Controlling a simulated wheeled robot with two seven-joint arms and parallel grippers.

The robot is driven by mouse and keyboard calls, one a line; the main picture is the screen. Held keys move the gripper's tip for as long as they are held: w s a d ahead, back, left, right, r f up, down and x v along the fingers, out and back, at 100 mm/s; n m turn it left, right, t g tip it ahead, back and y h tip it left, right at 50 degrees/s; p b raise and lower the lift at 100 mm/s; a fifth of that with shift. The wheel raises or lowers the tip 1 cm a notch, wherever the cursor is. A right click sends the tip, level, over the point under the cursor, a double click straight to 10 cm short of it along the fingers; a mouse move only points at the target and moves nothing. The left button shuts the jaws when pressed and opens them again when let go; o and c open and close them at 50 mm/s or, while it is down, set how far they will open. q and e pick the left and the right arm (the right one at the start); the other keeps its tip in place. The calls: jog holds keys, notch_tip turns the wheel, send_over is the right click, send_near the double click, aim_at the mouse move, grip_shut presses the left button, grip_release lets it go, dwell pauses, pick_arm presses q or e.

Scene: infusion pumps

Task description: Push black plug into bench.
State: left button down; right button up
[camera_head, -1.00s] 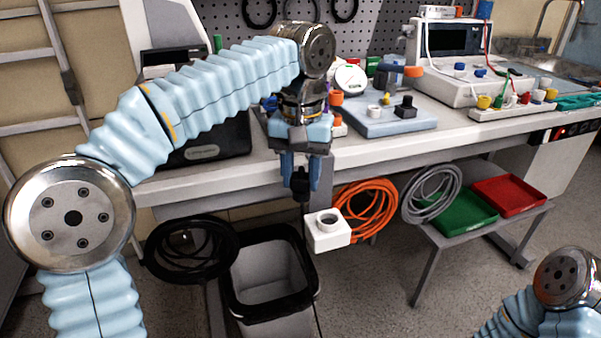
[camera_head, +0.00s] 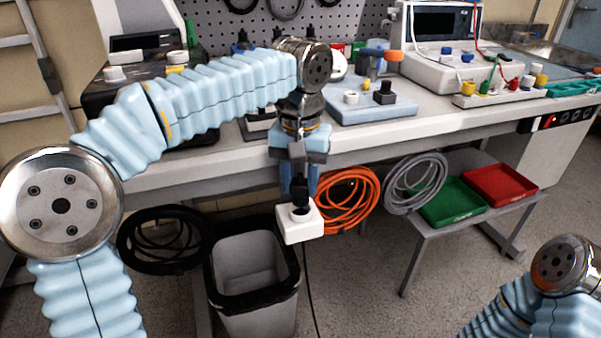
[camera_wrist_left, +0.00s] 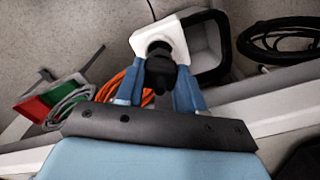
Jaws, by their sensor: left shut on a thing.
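My left gripper (camera_head: 300,180) is shut on the black plug (camera_head: 301,197), above a white socket box (camera_head: 299,229) at the front of the bench (camera_head: 210,166). The plug points down, and its lower end meets the round opening on top of the box. I cannot tell how deep it sits. In the left wrist view, the black plug (camera_wrist_left: 160,72) is between the blue fingers (camera_wrist_left: 158,92) and covers part of the opening of the white socket box (camera_wrist_left: 150,38). My right gripper is out of view.
A black-lined bin (camera_head: 252,275) stands below, left of the socket box. An orange cable coil (camera_head: 347,203) and a grey coil (camera_head: 415,184) hang at right. Green (camera_head: 452,205) and red (camera_head: 503,186) trays lie on a low table. A blue-grey board (camera_head: 350,113) sits on the bench.

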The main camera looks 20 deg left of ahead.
pick_arm(q)
jog(key=shift+f+b, duration=1)
jog(key=shift+f, duration=0.65)
jog(key=c, duration=0.6)
grip_release()
jog(key=shift+r, duration=0.1)
